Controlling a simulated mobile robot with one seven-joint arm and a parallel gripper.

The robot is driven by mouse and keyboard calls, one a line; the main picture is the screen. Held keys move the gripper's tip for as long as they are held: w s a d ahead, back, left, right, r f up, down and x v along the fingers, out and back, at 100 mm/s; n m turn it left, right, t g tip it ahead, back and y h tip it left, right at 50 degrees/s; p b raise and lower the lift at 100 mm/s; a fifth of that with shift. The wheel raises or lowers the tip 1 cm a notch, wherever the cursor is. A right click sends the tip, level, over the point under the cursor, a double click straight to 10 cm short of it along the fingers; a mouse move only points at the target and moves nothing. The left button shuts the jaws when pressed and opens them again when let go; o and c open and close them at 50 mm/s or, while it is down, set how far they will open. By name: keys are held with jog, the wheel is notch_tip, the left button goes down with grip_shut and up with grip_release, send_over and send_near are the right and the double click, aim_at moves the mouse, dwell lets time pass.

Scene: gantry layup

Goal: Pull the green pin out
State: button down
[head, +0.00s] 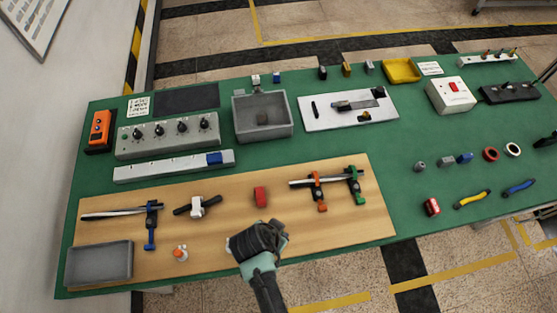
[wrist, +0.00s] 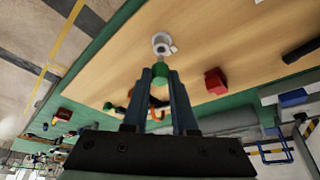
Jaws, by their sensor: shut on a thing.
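My gripper (wrist: 160,74) is shut on the green pin (wrist: 160,76), seen between the fingertips in the wrist view. A small white-grey round fitting with a hole (wrist: 162,43) lies just past the fingertips on the wooden board. I cannot tell whether any of the pin is inside the fitting. In the head view my gripper (head: 279,226) is over the front middle of the board, and it hides the pin and the fitting.
The wooden board (head: 345,225) holds a red block (head: 261,196), clamps with orange (head: 317,190), green (head: 355,185) and blue (head: 151,225) parts, a grey tray (head: 99,265) and a small orange-and-white piece (head: 180,253).

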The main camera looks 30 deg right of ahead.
jog(key=shift+r+p, duration=1.6)
jog(key=shift+r, duration=0.15)
